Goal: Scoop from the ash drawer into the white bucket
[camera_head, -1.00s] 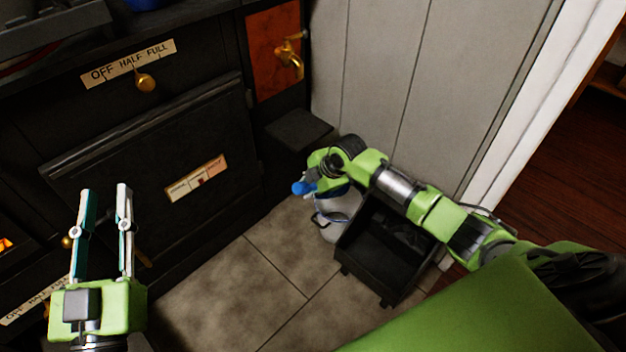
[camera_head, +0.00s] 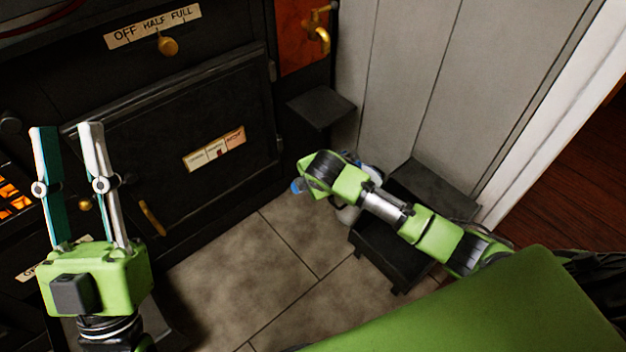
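My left gripper (camera_head: 68,130) stands upright in front of the black stove at the left. Its two fingers are apart with nothing between them. My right arm reaches in from the right, and its wrist (camera_head: 335,175) is over the white bucket (camera_head: 347,214). The bucket stands on the floor and is mostly hidden by that arm. A small blue piece (camera_head: 298,186) shows at the wrist's left side; I cannot tell what it is. The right gripper's fingers are hidden. I cannot clearly make out an ash drawer or a scoop.
A dark box on short legs (camera_head: 395,262) stands beside the bucket, near the grey panel wall (camera_head: 415,70). Tiled floor (camera_head: 250,270) is clear in the middle.

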